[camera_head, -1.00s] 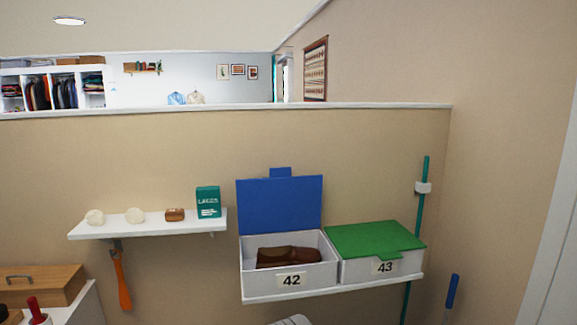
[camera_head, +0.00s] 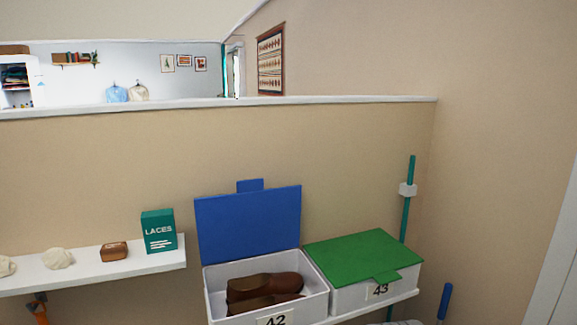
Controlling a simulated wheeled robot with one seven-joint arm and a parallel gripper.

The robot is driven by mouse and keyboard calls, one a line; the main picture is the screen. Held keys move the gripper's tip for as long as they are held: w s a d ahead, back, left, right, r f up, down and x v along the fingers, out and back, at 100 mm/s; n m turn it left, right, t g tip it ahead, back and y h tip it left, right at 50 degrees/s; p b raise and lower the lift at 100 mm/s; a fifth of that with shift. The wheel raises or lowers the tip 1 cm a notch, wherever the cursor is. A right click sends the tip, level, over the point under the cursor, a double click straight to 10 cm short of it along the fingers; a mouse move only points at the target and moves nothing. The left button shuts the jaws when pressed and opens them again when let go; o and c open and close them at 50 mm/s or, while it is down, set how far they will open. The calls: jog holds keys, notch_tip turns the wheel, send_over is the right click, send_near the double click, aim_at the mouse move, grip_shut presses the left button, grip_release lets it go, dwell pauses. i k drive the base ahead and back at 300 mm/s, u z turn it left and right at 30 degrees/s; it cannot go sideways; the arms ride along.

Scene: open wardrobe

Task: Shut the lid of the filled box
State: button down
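The filled box is the white box marked 42 (camera_head: 318,301), standing on a white wall shelf with brown shoes (camera_head: 262,291) inside. Its blue lid (camera_head: 248,226) stands open and upright at the back, with a small blue tab (camera_head: 250,185) on its top edge. To its right is the white box marked 43 (camera_head: 350,299), with its green lid (camera_head: 362,256) shut. My gripper is not in view. The lower front of box 42 is cut off by the bottom edge of the picture.
A white shelf (camera_head: 110,268) at left holds a teal LACES box (camera_head: 158,231), a brown block (camera_head: 114,251) and pale round lumps. A teal pole (camera_head: 405,220) stands against the wall behind box 43. A blue handle (camera_head: 444,300) rises at the lower right.

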aim_at(254, 220)
jog(key=u, duration=0.2)
jog(key=i, duration=0.9)
jog(key=u, duration=0.7)
